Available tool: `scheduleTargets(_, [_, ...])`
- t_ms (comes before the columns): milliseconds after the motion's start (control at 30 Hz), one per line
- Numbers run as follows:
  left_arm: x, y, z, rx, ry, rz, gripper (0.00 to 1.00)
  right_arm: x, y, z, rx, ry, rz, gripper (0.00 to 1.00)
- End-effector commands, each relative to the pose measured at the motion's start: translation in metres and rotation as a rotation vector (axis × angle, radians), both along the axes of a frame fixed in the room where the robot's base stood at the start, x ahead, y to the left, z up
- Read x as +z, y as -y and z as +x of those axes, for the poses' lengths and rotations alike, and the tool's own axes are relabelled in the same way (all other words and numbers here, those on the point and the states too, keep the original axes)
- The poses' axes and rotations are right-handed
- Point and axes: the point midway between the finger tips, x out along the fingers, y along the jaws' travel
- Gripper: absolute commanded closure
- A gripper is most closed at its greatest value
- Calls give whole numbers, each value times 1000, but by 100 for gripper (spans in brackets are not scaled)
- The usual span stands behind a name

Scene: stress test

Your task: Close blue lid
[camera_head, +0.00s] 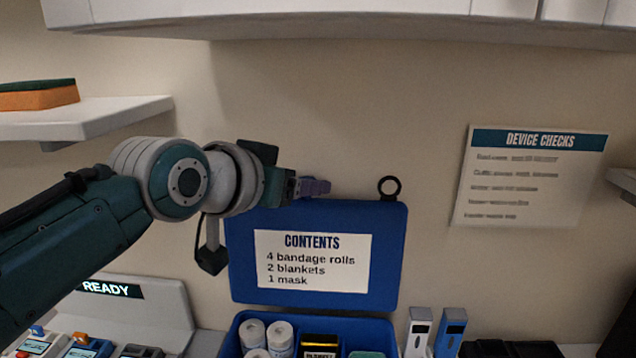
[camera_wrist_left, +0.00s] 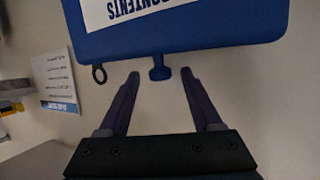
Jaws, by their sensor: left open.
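The blue lid (camera_head: 313,215) stands open and upright against the wall, its inner face carrying a white contents label (camera_head: 312,261). The blue box (camera_head: 388,330) below it is open at the top. My left gripper (camera_head: 327,187) is at the lid's top edge, left of the black ring (camera_head: 390,187). In the left wrist view, my left gripper (camera_wrist_left: 160,78) is open, with its two fingers on either side of a small blue knob (camera_wrist_left: 160,73) on the lid's (camera_wrist_left: 190,40) edge. I cannot tell whether they touch it. My right gripper is out of view.
Bandage rolls (camera_head: 253,335) and other supplies sit in the box. A blue device (camera_head: 450,332) and a white one (camera_head: 418,332) stand right of it. A ready-display unit (camera_head: 130,305) stands left. A shelf with a sponge (camera_head: 38,95) is upper left; a cabinet (camera_head: 350,18) hangs above.

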Motion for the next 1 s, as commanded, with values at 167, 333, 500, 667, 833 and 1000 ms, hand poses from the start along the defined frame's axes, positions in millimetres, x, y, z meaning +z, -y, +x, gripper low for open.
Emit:
scheduleTargets(167, [0, 0, 0, 0, 0, 0, 34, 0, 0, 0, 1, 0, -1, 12])
scheduleTargets(333, [0, 0, 0, 0, 0, 0, 52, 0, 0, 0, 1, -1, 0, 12])
scheduleTargets(500, [0, 0, 0, 0, 0, 0, 71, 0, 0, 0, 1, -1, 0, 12])
scheduleTargets(667, [0, 0, 0, 0, 0, 0, 89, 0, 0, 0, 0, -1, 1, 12])
scheduleTargets(833, [0, 0, 0, 0, 0, 0, 100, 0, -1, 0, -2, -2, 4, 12])
scheduleTargets(1000, [0, 0, 0, 0, 0, 0, 100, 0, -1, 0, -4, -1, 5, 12])
